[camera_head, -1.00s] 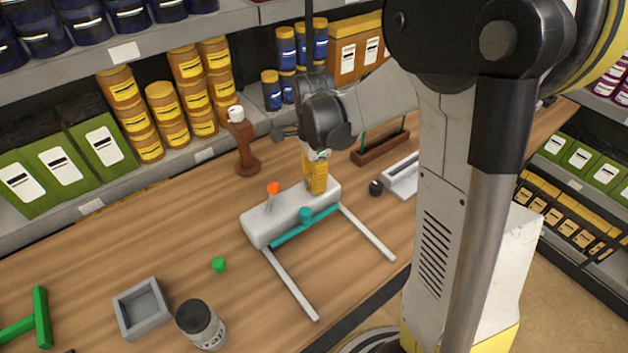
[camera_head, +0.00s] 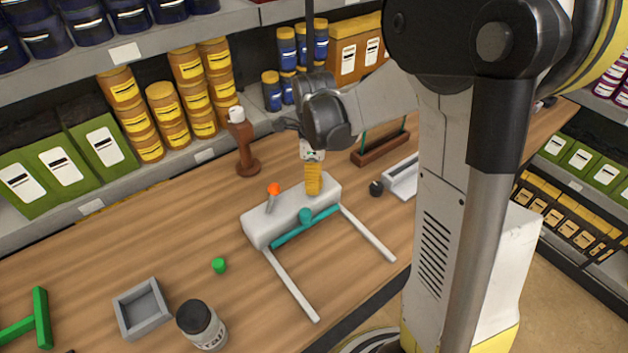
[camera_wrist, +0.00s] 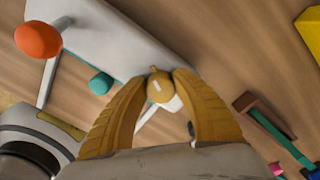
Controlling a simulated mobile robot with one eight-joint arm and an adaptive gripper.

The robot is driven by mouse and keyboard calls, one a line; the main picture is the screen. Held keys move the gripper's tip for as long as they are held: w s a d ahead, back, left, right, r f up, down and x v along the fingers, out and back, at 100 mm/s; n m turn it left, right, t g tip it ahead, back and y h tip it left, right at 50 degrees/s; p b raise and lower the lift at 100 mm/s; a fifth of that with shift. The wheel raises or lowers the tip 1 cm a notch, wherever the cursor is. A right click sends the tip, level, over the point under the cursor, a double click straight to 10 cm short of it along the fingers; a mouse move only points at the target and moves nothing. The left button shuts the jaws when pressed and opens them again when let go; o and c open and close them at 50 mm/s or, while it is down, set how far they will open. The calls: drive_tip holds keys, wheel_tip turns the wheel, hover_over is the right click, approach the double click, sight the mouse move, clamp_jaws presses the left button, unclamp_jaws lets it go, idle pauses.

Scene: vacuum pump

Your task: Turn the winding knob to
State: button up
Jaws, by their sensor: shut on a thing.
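The light grey pump-like body (camera_head: 265,225) lies on the wooden table, with an orange-tipped lever (camera_head: 273,190) on top and a teal bar with a teal knob (camera_head: 305,215) along its front. My gripper (camera_head: 313,190) points down at the right end of the body. In the wrist view my gripper (camera_wrist: 160,76) is shut on a small yellow knob (camera_wrist: 160,90) with a white mark, one curved finger on each side. The orange tip (camera_wrist: 38,40) and teal knob (camera_wrist: 100,83) also show there. The yellow knob is hidden in the head view.
Two pale rails (camera_head: 292,285) extend from the body towards the front. A green piece (camera_head: 219,265), a grey square tray (camera_head: 142,310) and a jar (camera_head: 202,325) stand at front left. A brown stand (camera_head: 243,145) is behind, and a small black knob (camera_head: 376,188) to the right.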

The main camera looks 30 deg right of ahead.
drive_tip(key=o, duration=1.2)
drive_tip(key=shift+r, duration=0.1)
wheel_tip(320, 180, up, 12)
drive_tip(key=shift+f, duration=0.1)
drive_tip(key=s+a+n+t, duration=0.2)
drive_tip(key=s+n, duration=0.2)
drive_tip(key=n, duration=0.4)
drive_tip(key=s+a+n+t+b, duration=0.1)
drive_tip(key=s+a+n+t, duration=0.1)
drive_tip(key=s+n, duration=0.3)
drive_tip(key=s+a+f+n+t+b, duration=0.1)
drive_tip(key=s+n, duration=0.4)
drive_tip(key=n, duration=0.6)
drive_tip(key=shift+a+t, duration=0.65)
drive_tip(key=shift+t, duration=0.45)
